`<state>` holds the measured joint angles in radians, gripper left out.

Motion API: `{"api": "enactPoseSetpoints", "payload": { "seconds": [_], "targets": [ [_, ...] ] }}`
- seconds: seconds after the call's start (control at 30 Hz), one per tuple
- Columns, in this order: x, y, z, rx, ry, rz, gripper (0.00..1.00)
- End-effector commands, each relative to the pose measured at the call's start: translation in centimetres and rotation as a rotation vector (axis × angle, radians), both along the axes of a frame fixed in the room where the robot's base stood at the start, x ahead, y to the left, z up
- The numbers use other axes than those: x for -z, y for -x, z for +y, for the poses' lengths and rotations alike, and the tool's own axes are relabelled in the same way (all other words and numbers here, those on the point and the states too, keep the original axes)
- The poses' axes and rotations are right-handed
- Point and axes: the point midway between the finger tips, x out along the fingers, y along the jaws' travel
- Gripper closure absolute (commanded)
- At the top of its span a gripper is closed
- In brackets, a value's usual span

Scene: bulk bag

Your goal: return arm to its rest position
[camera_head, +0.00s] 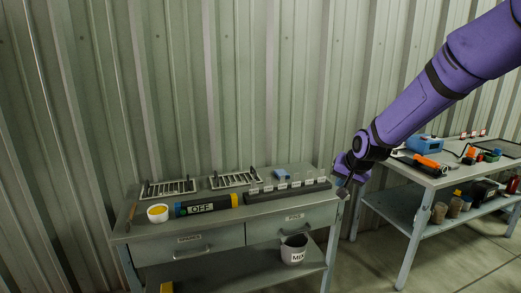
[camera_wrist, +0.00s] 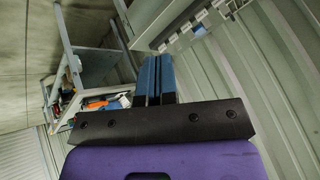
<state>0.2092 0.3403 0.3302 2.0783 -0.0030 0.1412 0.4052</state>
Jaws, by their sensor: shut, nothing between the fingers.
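My gripper (camera_head: 343,186) is at the end of my purple arm, which comes in from the upper right in the head view. It hangs just off the right end of the grey workbench (camera_head: 264,211). In the wrist view my gripper's two blue fingers (camera_wrist: 153,75) lie side by side, closed together with nothing between them. In the head view the fingertips are small and partly dark against the bench end. I cannot tell whether they touch the bench.
On the workbench stand a white cup with yellow contents (camera_head: 158,213), an OFF-marked bar (camera_head: 203,206), two racks and a dark labelled strip (camera_head: 288,190). A MIX bucket (camera_head: 294,249) sits below. A second table (camera_head: 421,179) with tools stands at right. A corrugated wall is behind.

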Motion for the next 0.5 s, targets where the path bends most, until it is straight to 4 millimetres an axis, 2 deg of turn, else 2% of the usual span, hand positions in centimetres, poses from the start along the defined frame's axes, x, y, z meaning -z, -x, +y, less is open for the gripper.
{"api": "enactPoseSetpoints", "payload": {
  "seconds": [0.03, 0.2, 0.5],
  "targets": [
    [-1.7, 1.3, -0.2, -0.013, 0.028, -0.003, 1.00],
    [-5.8, 5.7, -1.0, -0.052, 0.106, 0.010, 1.00],
    [-11.7, 14.4, -2.5, -0.104, 0.217, 0.034, 1.00]
  ]
}}
